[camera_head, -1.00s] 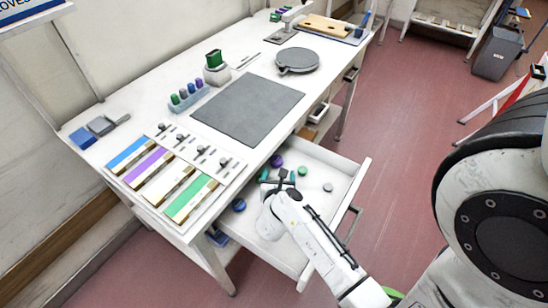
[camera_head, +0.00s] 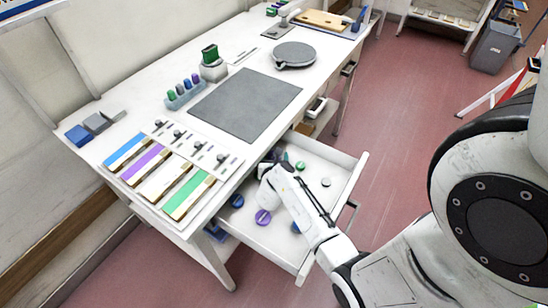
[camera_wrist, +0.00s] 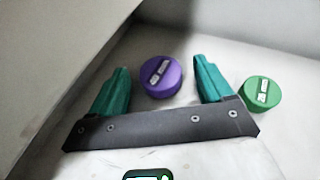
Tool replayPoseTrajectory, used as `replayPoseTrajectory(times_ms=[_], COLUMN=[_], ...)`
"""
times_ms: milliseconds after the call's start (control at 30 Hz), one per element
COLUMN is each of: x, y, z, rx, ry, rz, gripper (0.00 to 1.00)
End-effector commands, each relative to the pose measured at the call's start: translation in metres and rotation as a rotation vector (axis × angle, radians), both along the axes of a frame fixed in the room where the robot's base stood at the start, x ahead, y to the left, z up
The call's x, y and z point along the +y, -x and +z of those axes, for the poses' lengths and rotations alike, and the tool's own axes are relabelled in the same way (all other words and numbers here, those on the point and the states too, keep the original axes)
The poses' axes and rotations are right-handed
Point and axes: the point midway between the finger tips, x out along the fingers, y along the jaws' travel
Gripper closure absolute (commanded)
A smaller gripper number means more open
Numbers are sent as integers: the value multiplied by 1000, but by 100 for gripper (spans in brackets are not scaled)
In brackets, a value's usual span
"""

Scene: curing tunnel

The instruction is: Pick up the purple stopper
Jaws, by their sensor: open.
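In the wrist view a purple stopper (camera_wrist: 160,77) with a pale label on top sits on the white drawer floor, between the teal fingers of my gripper (camera_wrist: 160,66). There is a gap on each side of it, and the fingers are open and not closed on it. In the head view my gripper (camera_head: 279,157) is low in the back of the open drawer, and my arm mostly hides that stopper. A second purple round piece (camera_head: 263,217) lies nearer the drawer front, beside my forearm.
A green stopper (camera_wrist: 261,94) lies just right of my right finger. The open drawer (camera_head: 340,158) also holds a grey piece (camera_head: 325,182) and blue ones (camera_head: 237,201). The drawer wall rises close on the left in the wrist view. The worktable (camera_head: 225,178) stands above.

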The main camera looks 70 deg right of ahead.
Motion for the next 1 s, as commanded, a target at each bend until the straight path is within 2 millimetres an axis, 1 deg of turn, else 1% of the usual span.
replayPoseTrajectory(times_ms=[233, 267, 867, 1000], x=[-2, -2, -1, -1], y=[-1, -1, -1, -1], z=[-1, -1, 0, 0], rx=[0, 0, 0, -1], ry=[0, 0, 0, 1], rz=[1, 1, 1, 1], gripper=[20, 22, 80, 81])
